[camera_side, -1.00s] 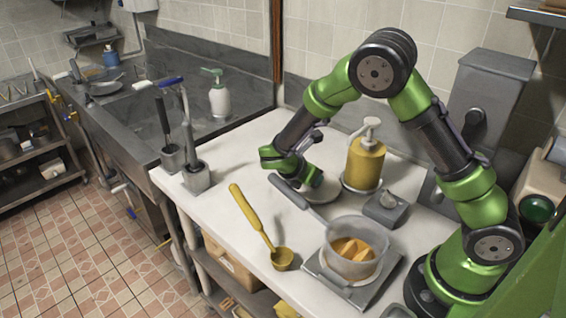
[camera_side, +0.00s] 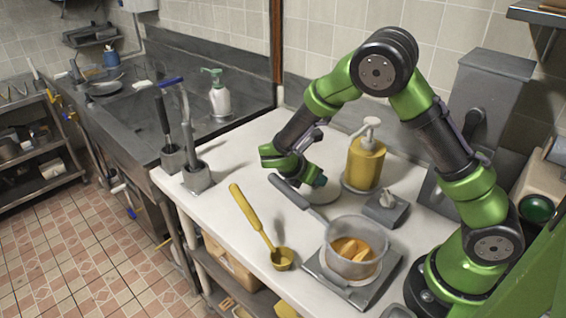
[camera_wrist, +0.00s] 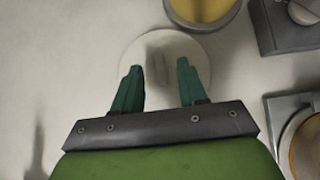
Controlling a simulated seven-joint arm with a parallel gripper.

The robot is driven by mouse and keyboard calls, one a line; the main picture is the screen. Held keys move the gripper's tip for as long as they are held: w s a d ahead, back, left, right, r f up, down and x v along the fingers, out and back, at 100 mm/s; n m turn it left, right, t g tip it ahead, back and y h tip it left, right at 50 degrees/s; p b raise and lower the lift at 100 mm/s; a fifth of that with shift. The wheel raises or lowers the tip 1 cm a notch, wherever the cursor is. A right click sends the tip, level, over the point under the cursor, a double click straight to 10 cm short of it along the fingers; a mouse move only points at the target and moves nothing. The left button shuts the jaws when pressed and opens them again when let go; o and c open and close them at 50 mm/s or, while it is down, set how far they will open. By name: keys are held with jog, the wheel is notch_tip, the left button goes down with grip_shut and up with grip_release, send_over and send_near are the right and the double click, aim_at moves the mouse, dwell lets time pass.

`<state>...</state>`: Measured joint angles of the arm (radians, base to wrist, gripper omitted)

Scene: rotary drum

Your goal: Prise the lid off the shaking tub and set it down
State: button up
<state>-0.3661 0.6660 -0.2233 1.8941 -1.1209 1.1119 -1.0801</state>
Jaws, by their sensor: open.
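A translucent tub (camera_side: 372,233) with a long grey handle stands on a square metal base (camera_side: 372,294) at the front right of the counter. Its top is open and orange pieces (camera_side: 352,250) show inside. A pale round disc, which looks like the lid (camera_side: 322,191), lies on the counter behind the tub; it also shows in the wrist view (camera_wrist: 195,48). My gripper (camera_side: 319,181) is just over this disc. In the wrist view its teal fingers (camera_wrist: 160,66) are apart over the near part of the disc, with nothing gripped. Contact with the disc cannot be told.
A yellow pump bottle (camera_side: 366,165) stands close behind the disc. A small grey block with a knob (camera_side: 386,209) is to its right. A yellow ladle (camera_side: 262,232) lies left of the tub. Brushes in holders (camera_side: 196,176) stand at the left edge. The counter between is clear.

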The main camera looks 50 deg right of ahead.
notch_tip(320, 180, up, 3)
jog(key=shift+r, duration=0.15)
jog(key=s+a+r, duration=0.1)
jog(key=s+a, duration=0.1)
jog(key=s, duration=1.3)
jog(key=shift+s+a, duration=0.35)
jog(key=shift+s, duration=0.05)
jog(key=a+r+m+t+y, duration=0.3)
jog(key=r+m+y, duration=0.2)
jog(key=r+m, duration=0.3)
jog(key=a+r+m+t+y, duration=0.4)
jog(key=r+m+y, duration=0.2)
jog(key=m, duration=0.8)
notch_tip(320, 180, up, 3)
jog(key=shift+s+f, duration=0.1)
jog(key=shift+s, duration=0.2)
jog(key=shift+a, duration=0.1)
